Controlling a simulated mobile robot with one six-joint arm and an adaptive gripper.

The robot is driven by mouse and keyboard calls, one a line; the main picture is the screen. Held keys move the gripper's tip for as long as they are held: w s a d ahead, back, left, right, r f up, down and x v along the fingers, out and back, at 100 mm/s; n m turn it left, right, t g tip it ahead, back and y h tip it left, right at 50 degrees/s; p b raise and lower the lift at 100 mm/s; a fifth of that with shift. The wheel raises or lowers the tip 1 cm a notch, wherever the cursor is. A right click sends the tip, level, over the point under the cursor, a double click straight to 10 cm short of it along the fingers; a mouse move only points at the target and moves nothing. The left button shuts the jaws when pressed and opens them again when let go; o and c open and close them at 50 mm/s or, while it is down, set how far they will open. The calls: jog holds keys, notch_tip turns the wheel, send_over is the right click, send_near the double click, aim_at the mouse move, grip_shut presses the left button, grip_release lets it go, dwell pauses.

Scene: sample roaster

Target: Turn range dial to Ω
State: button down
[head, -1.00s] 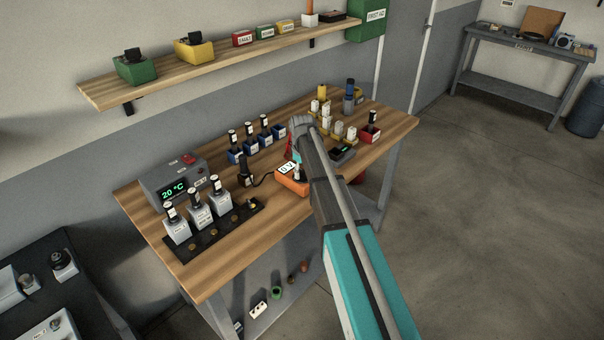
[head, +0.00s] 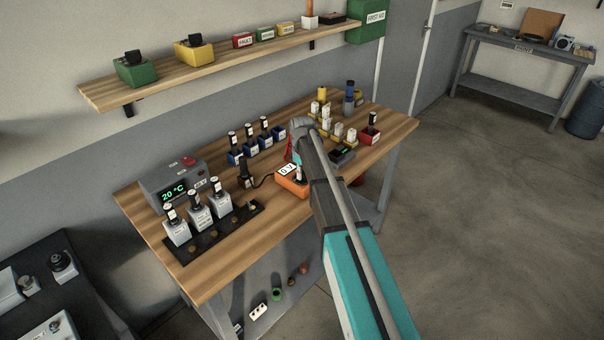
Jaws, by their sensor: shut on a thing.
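The orange meter (head: 291,188) lies on the wooden bench beside my arm. Its white display (head: 287,169) reads roughly "0.V"; the small text is hard to read. My gripper (head: 299,175) points down at the meter's right part, and only a small piece of it shows beside my forearm. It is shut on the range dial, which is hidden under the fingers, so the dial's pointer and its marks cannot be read.
A black cable runs from a dark handheld tool (head: 245,172) toward the meter. Blue holders (head: 236,158) stand behind, and a black device (head: 342,155) sits to the right.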

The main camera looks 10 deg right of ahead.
jog(key=shift+m, duration=0.3)
jog(key=m, duration=1.1)
dwell(0.4)
jog(key=c, duration=0.6)
grip_release()
jog(key=shift+n, duration=0.3)
